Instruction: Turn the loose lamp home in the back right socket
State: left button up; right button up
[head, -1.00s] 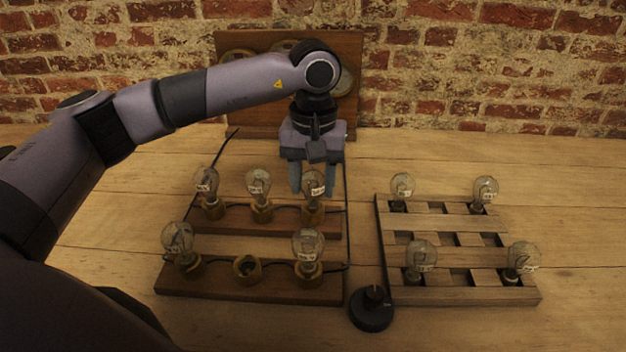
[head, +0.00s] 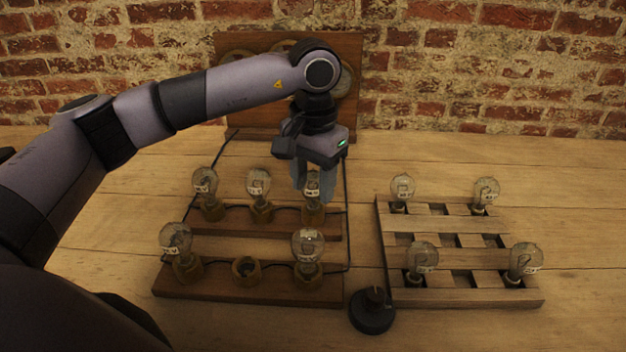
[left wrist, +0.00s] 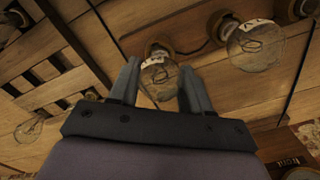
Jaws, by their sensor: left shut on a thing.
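The loose lamp (head: 313,183) is a clear glass bulb in the back right socket (head: 312,214) of the wooden lamp board (head: 220,288). My left gripper (head: 314,192) comes down over it from above, with a finger on each side of the glass. In the left wrist view the lamp (left wrist: 160,80) sits between the two fingers, with its socket (left wrist: 157,49) beyond it. The gripper is shut on the lamp. The fingers partly hide the bulb in the head view, and I cannot tell how deep its base sits. My right gripper is not in view.
Lamps stand in the back middle (head: 259,185), back left (head: 205,184), front left (head: 176,240) and front right (head: 308,245) sockets. The front middle socket (head: 246,270) is empty. A slatted rack (head: 440,296) with several lamps and a black knobbed object (head: 372,311) are at right. An upright board (head: 232,110) stands behind.

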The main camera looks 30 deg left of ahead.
pick_arm(q)
jog(key=o, duration=1)
